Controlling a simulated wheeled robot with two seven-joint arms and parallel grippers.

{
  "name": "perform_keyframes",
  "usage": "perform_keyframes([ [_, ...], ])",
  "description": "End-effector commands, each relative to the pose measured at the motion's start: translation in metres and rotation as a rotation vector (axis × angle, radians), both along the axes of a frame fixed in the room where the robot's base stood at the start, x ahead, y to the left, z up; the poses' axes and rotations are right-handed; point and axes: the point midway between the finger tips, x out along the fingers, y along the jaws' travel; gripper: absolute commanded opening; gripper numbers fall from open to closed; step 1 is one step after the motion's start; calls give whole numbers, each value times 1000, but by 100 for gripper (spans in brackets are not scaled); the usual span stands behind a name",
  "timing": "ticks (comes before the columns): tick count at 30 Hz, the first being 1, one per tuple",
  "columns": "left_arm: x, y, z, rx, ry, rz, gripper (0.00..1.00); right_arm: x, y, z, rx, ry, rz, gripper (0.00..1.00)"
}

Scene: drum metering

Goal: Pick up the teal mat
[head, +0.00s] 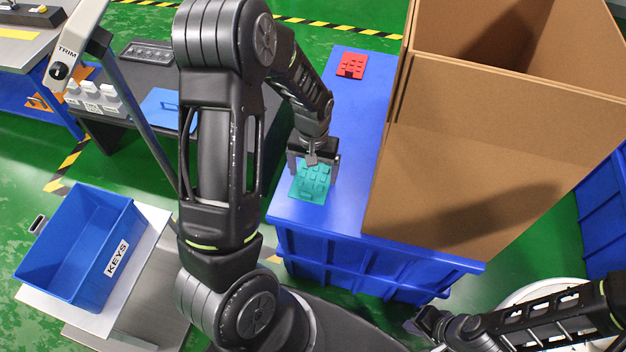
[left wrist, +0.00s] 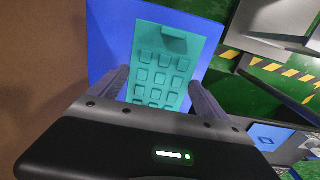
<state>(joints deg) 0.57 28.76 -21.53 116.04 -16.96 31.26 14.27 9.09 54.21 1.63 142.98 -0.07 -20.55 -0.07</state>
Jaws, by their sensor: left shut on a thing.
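The teal mat (head: 311,182) is a flat keypad sheet with rows of raised keys. It is at the front left part of the blue crate's top (head: 345,215). My left gripper (head: 313,163) is over its far part, shut on it. In the left wrist view the teal mat (left wrist: 160,72) lies between the two fingers (left wrist: 160,90), and its near end is hidden by the gripper body. I cannot tell whether the mat is clear of the blue surface. My right gripper (head: 428,322) is low at the right, away from the mat; its jaws are unclear.
A red keypad mat (head: 352,65) lies farther back on the blue top. A tall open cardboard box (head: 470,150) stands just right of the teal mat. A blue KEYS bin (head: 75,265) is at the left. A dark bench with a blue mat (head: 165,108) is behind my left arm.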

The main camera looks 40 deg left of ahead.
Motion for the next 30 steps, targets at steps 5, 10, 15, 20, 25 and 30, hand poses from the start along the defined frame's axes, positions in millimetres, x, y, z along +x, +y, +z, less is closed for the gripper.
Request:
perform_keyframes([
  [5,0,0,24,0,-1,0,41,0,0,2,0,0,0,0],
  [10,-1,0,28,0,2,0,41,0,0,2,0,0,0,0],
  [15,-1,0,28,0,2,0,41,0,0,2,0,0,0,0],
  [20,-1,0,27,1,1,0,41,0,0,2,0,0,0,0],
  [25,0,0,27,1,1,0,41,0,0,2,0,0,0,0],
  [30,16,-13,41,0,-3,-44,41,0,0,2,0,-1,0,0],
])
